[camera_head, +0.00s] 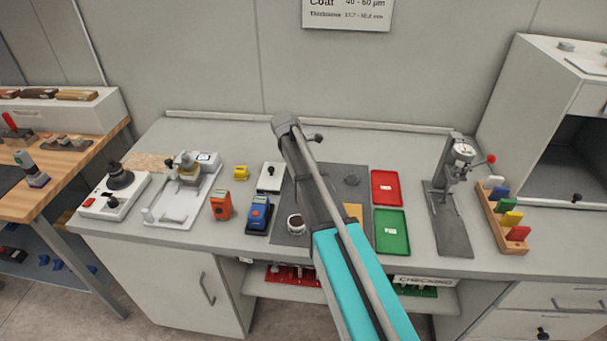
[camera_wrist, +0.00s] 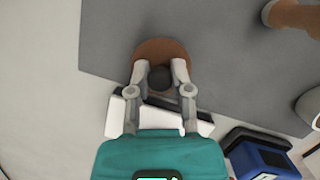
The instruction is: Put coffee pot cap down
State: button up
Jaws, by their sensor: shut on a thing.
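In the wrist view my gripper (camera_wrist: 160,72) has its two grey fingers closed on the dark knob of a round brown cap (camera_wrist: 152,46). I take this as the coffee pot cap. It is over the edge part of a dark grey mat (camera_wrist: 215,60); I cannot tell whether it touches the mat. The mat also shows in the head view (camera_head: 282,215). There, my arm hides the cap and my gripper.
A white pad (camera_head: 270,176), a blue instrument (camera_head: 258,214) and a cup (camera_head: 296,223) are near the mat's left side. Red (camera_head: 387,188) and green (camera_head: 390,231) trays lie to its right. A press stand (camera_head: 452,190) is farther right. Part of the mat is clear.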

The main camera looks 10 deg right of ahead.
jog(key=shift+f+b, duration=0.9)
jog(key=shift+f, duration=0.3)
jog(key=shift+f, duration=0.15)
jog(key=o, duration=0.7)
jog(key=shift+r, duration=0.25)
jog(key=p+v, duration=1.1)
jog(key=v, duration=0.1)
jog(key=shift+p, duration=0.35)
